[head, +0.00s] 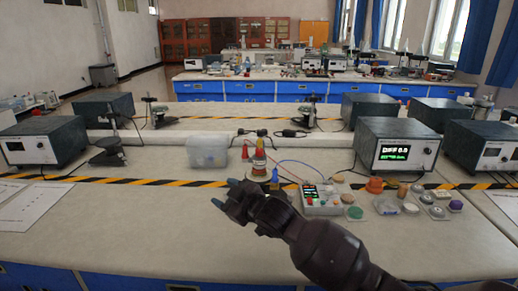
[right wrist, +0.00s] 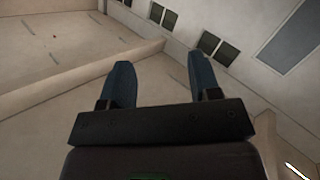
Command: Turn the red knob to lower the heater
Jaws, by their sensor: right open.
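My right gripper (head: 226,192) is open and empty. It is over the front part of the bench, its fingers pointing left. In the right wrist view its two blue fingers (right wrist: 160,82) are spread with nothing between them; only walls and windows show beyond. An orange-red knob-like piece (head: 375,185) is behind the box to the right. I cannot tell for sure which piece is the red knob. My left gripper is out of view.
A coil stand with red and yellow tops (head: 259,160) and a clear plastic bin (head: 208,152) stand behind the gripper. A dark instrument reading "DIFF 0.0" (head: 397,145) is at the right. Papers (head: 35,205) lie at the left.

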